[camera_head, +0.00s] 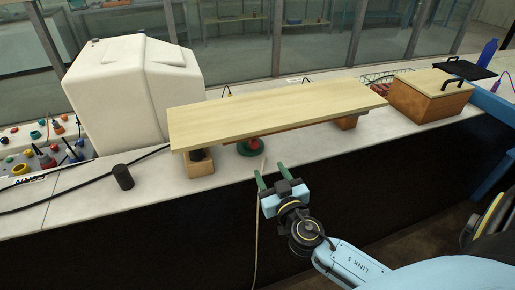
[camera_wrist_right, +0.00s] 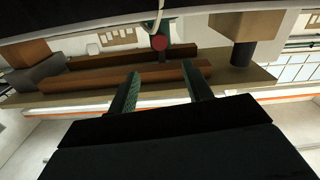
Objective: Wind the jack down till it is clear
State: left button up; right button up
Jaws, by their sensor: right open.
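The jack (camera_head: 250,147), green with a red part, stands on the bench under the front of a pale wooden board (camera_head: 275,109). Its upper part is hidden by the board, so I cannot tell whether it touches. My right gripper (camera_head: 270,176) is open and empty, in front of the bench edge, a little below and right of the jack. It shows in the wrist view (camera_wrist_right: 162,76) with its green fingers apart. My left gripper is out of view.
Wooden blocks (camera_head: 199,168) (camera_head: 346,122) stand under the board's ends. A dark cylinder (camera_head: 123,177) and a black cable lie left. A white housing (camera_head: 130,88) stands behind left, a lidded wooden box (camera_head: 428,98) at right. A thin cord hangs by my gripper.

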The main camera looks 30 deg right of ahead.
aim_at(255, 145)
jog(key=p+x, duration=0.1)
jog(key=x, duration=1)
jog(key=shift+p, duration=0.3)
jog(key=shift+s, duration=0.1)
jog(key=c, duration=1)
